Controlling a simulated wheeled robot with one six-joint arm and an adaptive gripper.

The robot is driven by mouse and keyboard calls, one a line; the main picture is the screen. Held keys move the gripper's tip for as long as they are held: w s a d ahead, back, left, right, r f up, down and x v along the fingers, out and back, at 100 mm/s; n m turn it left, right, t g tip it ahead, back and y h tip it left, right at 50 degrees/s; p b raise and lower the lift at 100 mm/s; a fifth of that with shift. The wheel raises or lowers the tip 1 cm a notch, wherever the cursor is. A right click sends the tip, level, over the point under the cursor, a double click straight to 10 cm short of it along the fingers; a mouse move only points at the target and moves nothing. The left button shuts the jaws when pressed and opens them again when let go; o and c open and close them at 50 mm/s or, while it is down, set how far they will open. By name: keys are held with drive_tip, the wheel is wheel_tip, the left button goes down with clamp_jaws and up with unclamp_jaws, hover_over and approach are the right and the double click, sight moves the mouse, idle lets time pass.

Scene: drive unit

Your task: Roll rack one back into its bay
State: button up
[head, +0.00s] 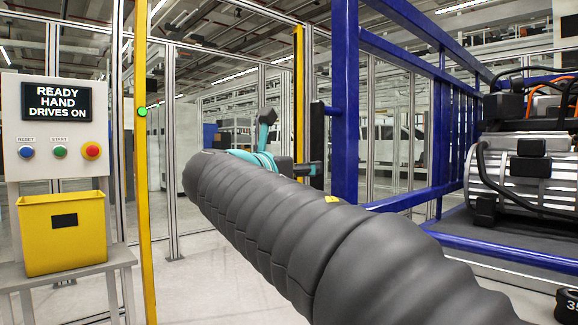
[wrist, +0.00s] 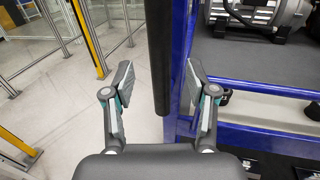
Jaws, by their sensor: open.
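A tall blue-framed rack (head: 345,100) stands at the right in the head view, carrying a ribbed grey drive unit (head: 530,175). No rack number is readable. An upright black bar (head: 317,145) runs along the rack's left post. My gripper (head: 300,168) is at this bar, partly hidden behind my arm's dark sleeve. In the wrist view my gripper (wrist: 158,88) is open, with the black bar (wrist: 158,50) between its spread fingers. The right finger overlaps the blue post (wrist: 181,60) in the picture. I cannot tell whether either finger touches anything.
At the left stand a panel (head: 57,105) reading "READY HAND DRIVES ON" and a yellow bin (head: 62,232). A yellow post (head: 142,160) with a green light and fence panels stand beyond my arm. Pale floor (wrist: 75,100) lies clear left of the rack.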

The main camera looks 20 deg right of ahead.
drive_tip(key=x, duration=0.7)
drive_tip(key=shift+d, duration=0.2)
drive_tip(key=shift+w, duration=0.1)
clamp_jaws()
